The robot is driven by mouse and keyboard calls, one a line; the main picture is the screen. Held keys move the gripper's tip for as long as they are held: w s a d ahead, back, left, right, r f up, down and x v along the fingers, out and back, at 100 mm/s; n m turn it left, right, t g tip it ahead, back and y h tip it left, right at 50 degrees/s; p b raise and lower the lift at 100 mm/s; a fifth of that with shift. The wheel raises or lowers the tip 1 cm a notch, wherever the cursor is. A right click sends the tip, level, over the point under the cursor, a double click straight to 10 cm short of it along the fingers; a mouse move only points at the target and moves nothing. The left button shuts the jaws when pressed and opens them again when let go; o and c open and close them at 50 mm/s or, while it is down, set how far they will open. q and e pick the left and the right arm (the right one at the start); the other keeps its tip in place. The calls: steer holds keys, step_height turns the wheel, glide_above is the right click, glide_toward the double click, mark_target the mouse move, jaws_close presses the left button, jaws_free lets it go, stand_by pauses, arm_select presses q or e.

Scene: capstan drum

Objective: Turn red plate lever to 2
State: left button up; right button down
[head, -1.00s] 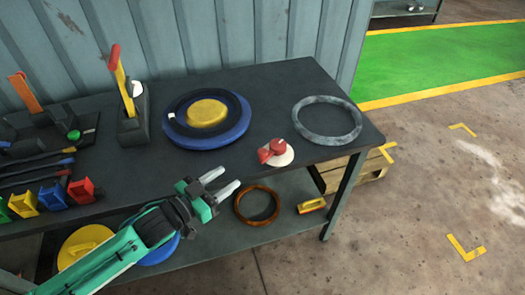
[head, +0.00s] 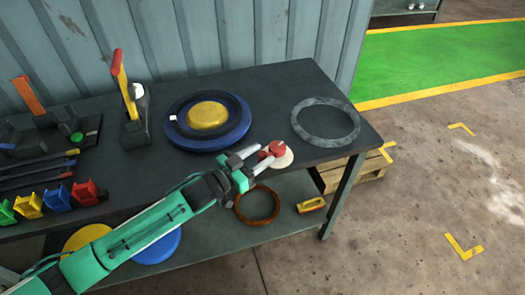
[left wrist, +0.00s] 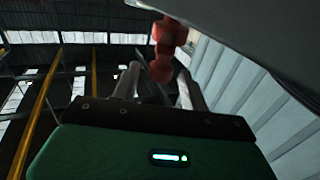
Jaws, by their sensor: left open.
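The red lever (head: 277,148) sits on a round whitish plate (head: 285,161) at the front edge of the dark table. It also shows in the left wrist view (left wrist: 164,45), where its lower end hangs between my finger tips in the picture. My left gripper (head: 265,153) is open, its two fingers reaching the lever's left end from the front left. I cannot tell whether a finger touches it. Any numbers on the plate are too small or hidden to read. My right gripper is not in view.
On the table (head: 262,98), a blue disc (head: 238,133) with a yellow centre lies left of the lever, and a grey ring (head: 325,138) lies right. A yellow lever with a red tip (head: 119,70) stands at the back left. An orange ring (head: 258,219) is below.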

arm_select(q)
steer(key=shift+x, duration=0.8)
steer(key=shift+c, duration=0.5)
jaws_close()
